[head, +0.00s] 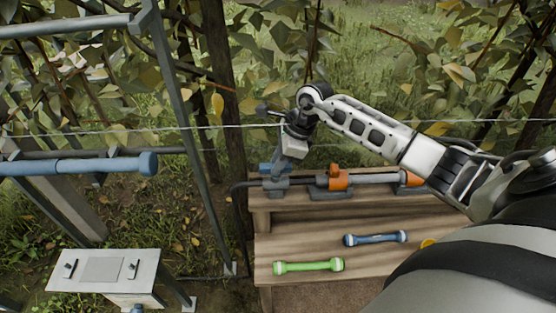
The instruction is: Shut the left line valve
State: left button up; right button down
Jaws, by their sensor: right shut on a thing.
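The left line valve (275,184) sits at the left end of a grey pipe on the raised back ledge of the wooden bench. It has a grey body, and part of a blue handle (266,168) shows beside my gripper. My right gripper (278,172) reaches down onto this valve from above and is shut on its handle. The fingers and wrist hide part of the handle, so its exact angle is hard to tell. My left gripper is not in view.
An orange valve (338,178) stands to the right on the same pipe, with another orange part (411,178) beyond. A green dumbbell-shaped tool (308,266) and a blue one (375,238) lie on the bench (285,240). A wire crosses near my wrist. A metal frame and grey box (103,270) stand left.

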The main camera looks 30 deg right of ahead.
jog(key=m+t+h, duration=0.1)
jog(key=m, duration=0.3)
jog(key=shift+s+a+m+p, duration=0.1)
jog(key=shift+m+p, duration=0.2)
jog(key=shift+p, duration=0.1)
jog(key=m+h, duration=0.1)
jog(key=m, duration=0.1)
jog(key=m+t, duration=0.1)
jog(key=m, duration=0.1)
jog(key=shift+a+m+h, duration=0.15)
jog(key=shift+m+h, duration=0.15)
jog(key=shift+h, duration=0.1)
jog(key=m+h+b, duration=0.1)
jog(key=m, duration=0.3)
jog(key=shift+a+m+h, duration=0.1)
jog(key=shift+m+h, duration=0.2)
jog(key=shift+h, duration=0.1)
jog(key=shift+m+h+b, duration=0.7)
jog(key=shift+m+h, duration=0.1)
jog(key=shift+m, duration=1.2)
jog(key=c, duration=1.3)
grip_release()
jog(key=shift+a+r, duration=0.1)
